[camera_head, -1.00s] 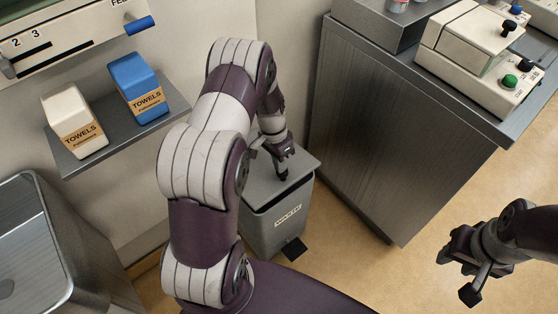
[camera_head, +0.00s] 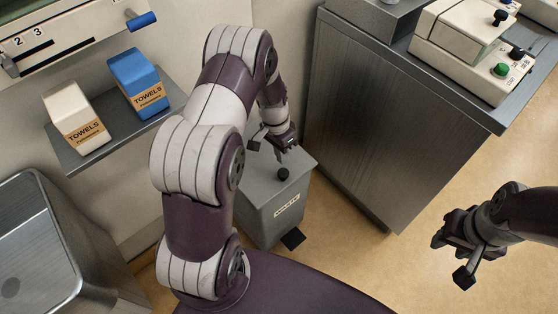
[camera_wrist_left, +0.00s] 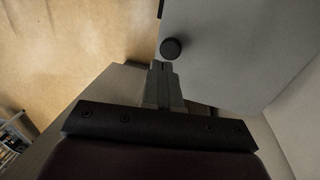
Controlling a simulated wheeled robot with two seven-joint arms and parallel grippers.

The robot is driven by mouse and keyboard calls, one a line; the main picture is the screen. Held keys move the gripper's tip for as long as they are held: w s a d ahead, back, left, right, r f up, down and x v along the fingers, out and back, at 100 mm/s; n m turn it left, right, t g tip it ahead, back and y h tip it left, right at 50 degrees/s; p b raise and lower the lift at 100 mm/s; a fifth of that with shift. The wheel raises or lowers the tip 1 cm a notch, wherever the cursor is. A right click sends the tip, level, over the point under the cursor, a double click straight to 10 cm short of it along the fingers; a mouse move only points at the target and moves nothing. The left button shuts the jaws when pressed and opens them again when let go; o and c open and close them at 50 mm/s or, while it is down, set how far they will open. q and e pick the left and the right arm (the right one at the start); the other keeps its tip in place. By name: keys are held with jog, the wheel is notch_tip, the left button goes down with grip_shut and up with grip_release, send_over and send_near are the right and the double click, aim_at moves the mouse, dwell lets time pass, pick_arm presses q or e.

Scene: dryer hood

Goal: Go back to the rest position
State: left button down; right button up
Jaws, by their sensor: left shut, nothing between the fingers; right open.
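My left gripper (camera_head: 284,152) is shut and empty, just above the grey waste bin (camera_head: 285,210). The bin has a closed lid with a dark round knob (camera_head: 283,174). In the left wrist view the shut fingers (camera_wrist_left: 162,68) show close to the same knob (camera_wrist_left: 171,48), with a visible gap in the head view. My right gripper (camera_head: 455,258) is at the lower right over the bare floor, open and empty.
A metal cabinet (camera_head: 375,130) stands right of the bin with a cream machine (camera_head: 470,50) on top. At left, a shelf (camera_head: 120,135) holds a white (camera_head: 75,118) and a blue towel pack (camera_head: 135,82). A metal basin (camera_head: 60,235) is at lower left. Floor between cabinet and right gripper is clear.

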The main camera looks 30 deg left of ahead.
pick_arm(q)
jog(key=s+d+r+n+p, duration=0.1)
jog(key=s+d+r+p, duration=0.1)
jog(key=r, duration=0.7)
jog(key=s+d+r+n+t+y+p, duration=0.1)
jog(key=s+d+r+n+p, duration=0.1)
jog(key=s+r+p, duration=0.3)
jog(key=s+d+r+n+t+y+p, duration=0.1)
jog(key=s+r+p, duration=0.3)
jog(key=r, duration=0.9)
jog(key=shift+s+d+r, duration=0.4)
jog(key=shift+s+d, duration=0.1)
jog(key=shift+s, duration=0.7)
jog(key=shift+s, duration=0.1)
